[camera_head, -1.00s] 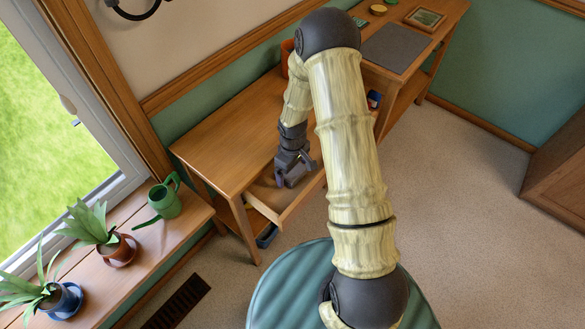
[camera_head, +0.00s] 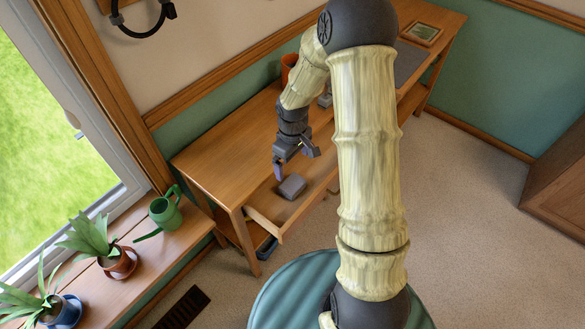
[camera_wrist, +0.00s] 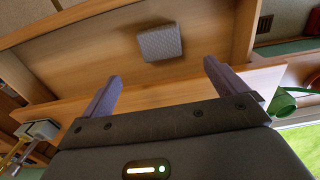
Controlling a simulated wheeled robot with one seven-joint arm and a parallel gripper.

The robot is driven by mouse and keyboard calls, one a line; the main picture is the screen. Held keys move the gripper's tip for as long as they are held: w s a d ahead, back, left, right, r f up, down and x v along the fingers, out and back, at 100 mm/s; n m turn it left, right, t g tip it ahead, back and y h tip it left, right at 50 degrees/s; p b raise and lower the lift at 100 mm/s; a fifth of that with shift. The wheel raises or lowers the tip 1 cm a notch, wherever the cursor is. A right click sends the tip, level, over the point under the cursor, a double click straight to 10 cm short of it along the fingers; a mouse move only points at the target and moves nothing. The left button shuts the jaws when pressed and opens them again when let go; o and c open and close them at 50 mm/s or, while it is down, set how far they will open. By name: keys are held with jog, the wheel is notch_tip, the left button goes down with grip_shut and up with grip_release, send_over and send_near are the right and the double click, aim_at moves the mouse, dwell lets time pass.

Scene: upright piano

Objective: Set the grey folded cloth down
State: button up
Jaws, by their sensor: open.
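The grey folded cloth (camera_head: 292,187) lies in the open drawer (camera_head: 266,220) of the wooden table, flat and apart from my fingers. It also shows in the wrist view (camera_wrist: 161,43), beyond the fingertips, on the drawer's wooden floor. My gripper (camera_head: 294,163) is open and empty, above and a little behind the cloth over the table's front edge. In the wrist view my two fingers (camera_wrist: 162,72) stand wide apart with nothing between them. My arm hides part of the table to the right.
The wooden tabletop (camera_head: 225,150) is mostly bare on its left. An orange-brown pot (camera_head: 289,68) stands at its back. A green watering can (camera_head: 166,211) and potted plants (camera_head: 92,240) stand on the windowsill at left. A teal round seat (camera_head: 290,300) is in front.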

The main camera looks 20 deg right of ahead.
jog(key=shift+r, duration=0.45)
jog(key=s+r+m+t, duration=0.2)
jog(key=s+r+m, duration=0.5)
jog(key=s+r, duration=0.5)
jog(key=s, duration=0.2)
jog(key=shift+s+d+r+t, duration=0.2)
jog(key=shift+s+r+t, duration=0.1)
jog(key=shift+s+r, duration=0.1)
